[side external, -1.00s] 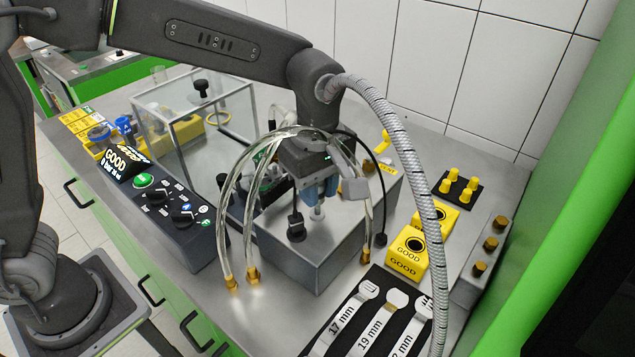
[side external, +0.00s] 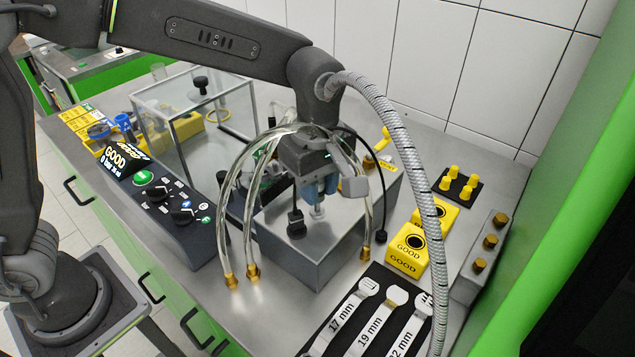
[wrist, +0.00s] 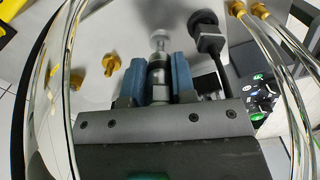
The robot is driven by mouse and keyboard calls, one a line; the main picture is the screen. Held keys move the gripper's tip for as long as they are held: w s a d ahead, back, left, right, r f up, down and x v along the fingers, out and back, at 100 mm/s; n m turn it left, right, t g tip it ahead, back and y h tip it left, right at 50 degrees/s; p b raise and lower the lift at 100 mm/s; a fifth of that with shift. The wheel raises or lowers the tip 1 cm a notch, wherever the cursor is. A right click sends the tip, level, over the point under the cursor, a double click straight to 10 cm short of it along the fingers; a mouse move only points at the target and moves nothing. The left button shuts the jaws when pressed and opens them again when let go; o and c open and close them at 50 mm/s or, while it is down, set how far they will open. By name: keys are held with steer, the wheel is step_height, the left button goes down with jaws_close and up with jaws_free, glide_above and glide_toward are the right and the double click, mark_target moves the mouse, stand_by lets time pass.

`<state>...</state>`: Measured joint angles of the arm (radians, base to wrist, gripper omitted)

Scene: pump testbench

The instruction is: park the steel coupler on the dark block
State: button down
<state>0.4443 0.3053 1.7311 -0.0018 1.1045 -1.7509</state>
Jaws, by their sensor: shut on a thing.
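My gripper (side external: 318,188) has its blue jaws shut on the steel coupler (wrist: 158,76), a small silver cylinder. The coupler shows between the jaws in the wrist view, with a rounded pale end beyond them. In the side view its lower end (side external: 317,211) points down over the steel top of a dark-sided box (side external: 310,262). I cannot tell the gap between coupler and box, nor be sure that this box is the dark block. A black knobbed fitting (side external: 296,224) stands beside the coupler; it also shows in the wrist view (wrist: 207,36).
Clear hoses with brass ends (side external: 253,272) hang around my gripper. A control panel (side external: 170,200) and clear-walled case (side external: 205,140) are left. Yellow GOOD blocks (side external: 405,262), labelled wrenches (side external: 365,330) and a grey block with brass knobs (side external: 478,267) are right.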

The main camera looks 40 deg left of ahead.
steer(key=shift+f, duration=0.15)
steer(key=shift+f, duration=0.35)
steer(key=shift+f, duration=0.9)
stand_by(1.0)
steer(key=c, duration=0.9)
jaws_free()
steer(key=shift+o, duration=0.2)
steer(key=shift+r, duration=0.1)
steer(key=shift+r, duration=3.45)
